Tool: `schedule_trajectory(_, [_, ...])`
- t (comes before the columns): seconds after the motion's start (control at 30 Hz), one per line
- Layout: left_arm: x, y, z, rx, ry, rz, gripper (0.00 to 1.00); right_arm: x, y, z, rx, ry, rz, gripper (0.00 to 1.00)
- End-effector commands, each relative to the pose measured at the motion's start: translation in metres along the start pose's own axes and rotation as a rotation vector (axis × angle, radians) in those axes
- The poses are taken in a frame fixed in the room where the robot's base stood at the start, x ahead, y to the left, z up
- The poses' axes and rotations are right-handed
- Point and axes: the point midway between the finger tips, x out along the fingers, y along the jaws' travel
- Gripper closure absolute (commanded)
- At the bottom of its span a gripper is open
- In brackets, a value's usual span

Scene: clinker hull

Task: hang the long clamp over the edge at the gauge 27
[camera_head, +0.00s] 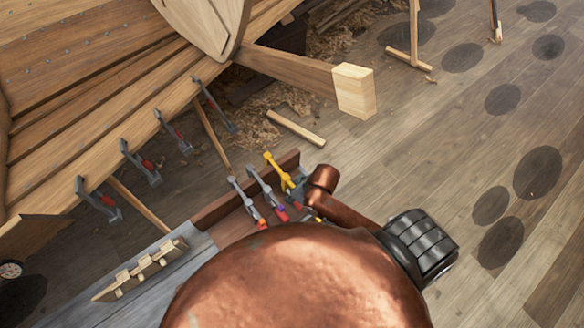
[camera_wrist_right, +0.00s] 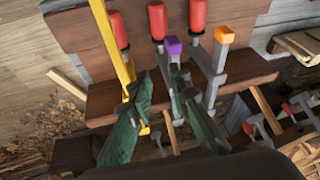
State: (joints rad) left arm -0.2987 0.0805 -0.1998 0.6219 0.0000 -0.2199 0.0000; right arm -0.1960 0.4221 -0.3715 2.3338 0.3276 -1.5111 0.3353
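A rack (camera_head: 213,212) holds a yellow clamp (camera_head: 274,164) and two grey clamps (camera_head: 256,180) with red handles. In the right wrist view the yellow clamp (camera_wrist_right: 114,45) stands at left, a purple-tagged clamp (camera_wrist_right: 174,46) in the middle and an orange-tagged clamp (camera_wrist_right: 224,36) at right. Which is the long clamp I cannot tell. My right gripper (camera_wrist_right: 160,82) has its green fingers apart, below the purple tag, with no clear grip on any clamp. In the head view my copper arm mostly hides it. A round gauge (camera_head: 11,270) is at far left, its number unreadable. My left gripper is out of view.
The planked hull (camera_head: 60,110) fills the upper left, with several clamps (camera_head: 138,162) hanging along its lower plank edge. A pegged wooden strip (camera_head: 140,270) lies on the grey bench at lower left. A timber beam (camera_head: 300,70) juts right. Floor at right is open.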

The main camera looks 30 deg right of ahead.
Motion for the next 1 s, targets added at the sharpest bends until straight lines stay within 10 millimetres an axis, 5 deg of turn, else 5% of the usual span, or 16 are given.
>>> schedule_trajectory(0.1, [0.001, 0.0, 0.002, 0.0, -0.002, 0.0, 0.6, 0.0, -0.024, -0.038, -0.064, -0.029, -0.05, 0.83])
schedule_trajectory(0.23, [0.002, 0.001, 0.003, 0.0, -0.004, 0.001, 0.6, -0.004, -0.032, -0.059, -0.088, -0.115, -0.058, 0.83])
schedule_trajectory(0.63, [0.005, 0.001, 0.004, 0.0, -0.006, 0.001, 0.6, -0.045, 0.036, -0.078, 0.082, -0.336, 0.144, 0.83])
schedule_trajectory(1.0, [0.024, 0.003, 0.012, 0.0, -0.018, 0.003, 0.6, -0.037, 0.049, -0.072, 0.123, -0.359, 0.174, 0.83])
